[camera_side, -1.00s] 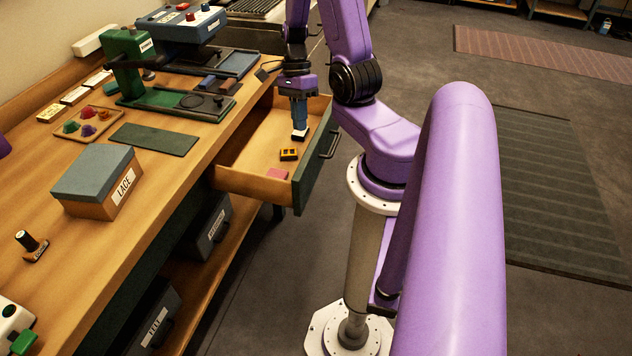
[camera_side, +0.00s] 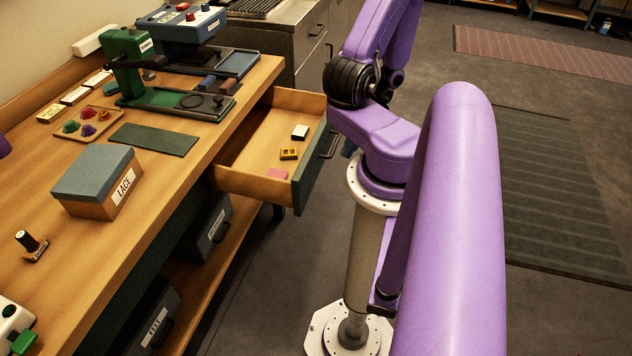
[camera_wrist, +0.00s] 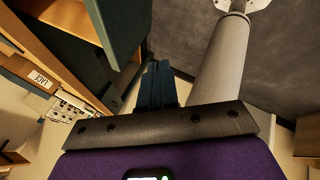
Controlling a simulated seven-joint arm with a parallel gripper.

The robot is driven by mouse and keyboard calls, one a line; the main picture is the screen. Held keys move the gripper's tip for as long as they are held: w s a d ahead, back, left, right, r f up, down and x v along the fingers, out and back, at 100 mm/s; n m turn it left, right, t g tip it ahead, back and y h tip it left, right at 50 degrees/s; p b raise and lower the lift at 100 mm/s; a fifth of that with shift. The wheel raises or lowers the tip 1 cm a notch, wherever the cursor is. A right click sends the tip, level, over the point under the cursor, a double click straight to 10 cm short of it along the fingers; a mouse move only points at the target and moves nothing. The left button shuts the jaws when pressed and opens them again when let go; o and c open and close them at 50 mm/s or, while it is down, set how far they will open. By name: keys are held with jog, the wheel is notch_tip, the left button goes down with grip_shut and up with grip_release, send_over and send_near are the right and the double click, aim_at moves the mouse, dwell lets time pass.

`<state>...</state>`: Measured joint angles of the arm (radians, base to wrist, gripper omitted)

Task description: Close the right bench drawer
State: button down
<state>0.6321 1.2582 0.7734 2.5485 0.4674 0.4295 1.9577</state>
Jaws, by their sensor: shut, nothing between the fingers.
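The right bench drawer (camera_side: 240,183) stands pulled out from the wooden bench. Its dark green front (camera_side: 312,165) carries a dark bar handle (camera_side: 330,145). Inside lie a white-topped dark block (camera_side: 300,132), a yellow-and-black piece (camera_side: 289,154) and a pink block (camera_side: 277,173). My gripper (camera_side: 348,150) is mostly hidden behind my purple arm in the side view; a small blue part shows just right of the handle, outside the drawer. In the wrist view my gripper (camera_wrist: 157,68) is shut and empty, and a green panel (camera_wrist: 120,28), apparently the drawer front, is close at upper left.
The bench top (camera_side: 75,225) holds a LACE box (camera_side: 100,183), a green press (camera_side: 130,65) and a tray of coloured pieces (camera_side: 88,122). Labelled bins (camera_side: 210,225) sit below. A metal cabinet (camera_side: 305,40) stands behind the drawer. Open floor lies in front of the bench.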

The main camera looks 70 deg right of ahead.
jog(key=s+a+f+m+t, duration=0.1)
jog(key=s+a+m+t, duration=0.1)
jog(key=m, duration=0.4)
send_near(305, 196)
jog(key=shift+h, duration=0.4)
jog(key=shift+w+a+f, duration=1.25)
jog(key=shift+a+f, duration=0.05)
jog(key=shift+f, duration=0.15)
jog(key=w, duration=2.2)
jog(key=shift+w, duration=0.25)
jog(key=shift+s, duration=0.1)
